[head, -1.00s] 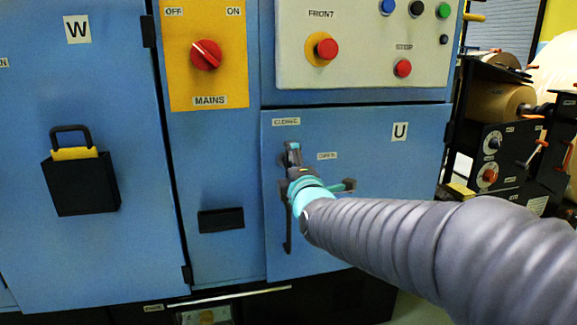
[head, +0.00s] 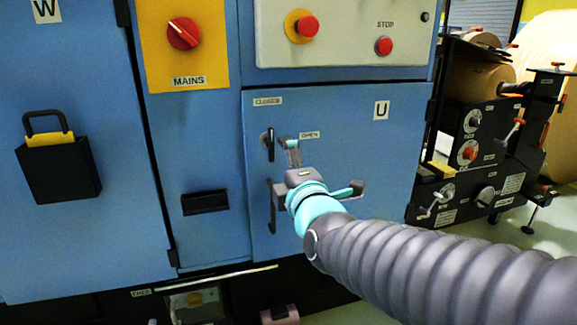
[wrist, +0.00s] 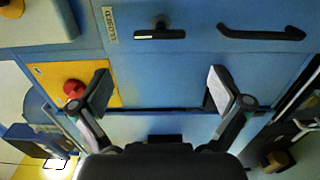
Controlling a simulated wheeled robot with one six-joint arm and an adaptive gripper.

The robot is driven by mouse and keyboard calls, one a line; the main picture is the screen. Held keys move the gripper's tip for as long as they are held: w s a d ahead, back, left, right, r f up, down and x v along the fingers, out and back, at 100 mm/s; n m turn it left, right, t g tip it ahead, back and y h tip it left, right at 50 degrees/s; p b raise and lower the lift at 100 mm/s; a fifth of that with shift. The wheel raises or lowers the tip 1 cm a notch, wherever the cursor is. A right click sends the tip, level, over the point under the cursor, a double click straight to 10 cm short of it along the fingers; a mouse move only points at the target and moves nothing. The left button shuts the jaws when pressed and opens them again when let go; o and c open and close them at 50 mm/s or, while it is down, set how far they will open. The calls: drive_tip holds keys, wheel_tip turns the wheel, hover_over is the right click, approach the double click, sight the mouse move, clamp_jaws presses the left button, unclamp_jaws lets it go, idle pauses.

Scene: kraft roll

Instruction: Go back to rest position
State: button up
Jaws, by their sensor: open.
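My gripper (head: 287,168) is open and empty in front of the blue door marked U (head: 350,125). In the head view it is just below and right of the small dark turn handle (head: 270,144), which stands upright between the labels CLOSED and OPEN. In the wrist view my gripper (wrist: 160,88) shows two spread fingers with nothing between them. The turn handle (wrist: 157,32) is there beyond the fingers, apart from them. A black bar handle (wrist: 270,34) lies to its right; in the head view my gripper partly hides it.
A yellow MAINS panel with a red switch (head: 184,34) is at the upper left. A STOP button (head: 383,46) is above door U. Roll machinery (head: 480,140) stands at the right, with open floor in front.

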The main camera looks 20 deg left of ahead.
drive_tip(key=shift+m, duration=0.3)
drive_tip(key=s+d+f+m+g+h+p, duration=0.1)
drive_tip(key=s+d+f+m+g+h, duration=0.15)
drive_tip(key=s+f+m+g, duration=0.35)
drive_tip(key=s+d+f+m+g+h, duration=0.1)
drive_tip(key=d+f+m, duration=0.2)
drive_tip(key=f+m, duration=0.35)
drive_tip(key=s+d+m+g+h+p, duration=0.1)
drive_tip(key=s+d+m+h+p, duration=0.1)
drive_tip(key=d, duration=0.6)
drive_tip(key=s+d+r+m+h+p, duration=0.1)
drive_tip(key=s+d+m+h+p, duration=0.1)
drive_tip(key=s+d+m, duration=0.3)
drive_tip(key=s+d+r+m+g+h+p, duration=0.1)
drive_tip(key=s+d+m, duration=0.3)
drive_tip(key=d, duration=0.8)
drive_tip(key=shift+s+r+g+h+p, duration=0.15)
drive_tip(key=shift+s+g+h+p, duration=0.15)
drive_tip(key=shift+s+h+p, duration=0.55)
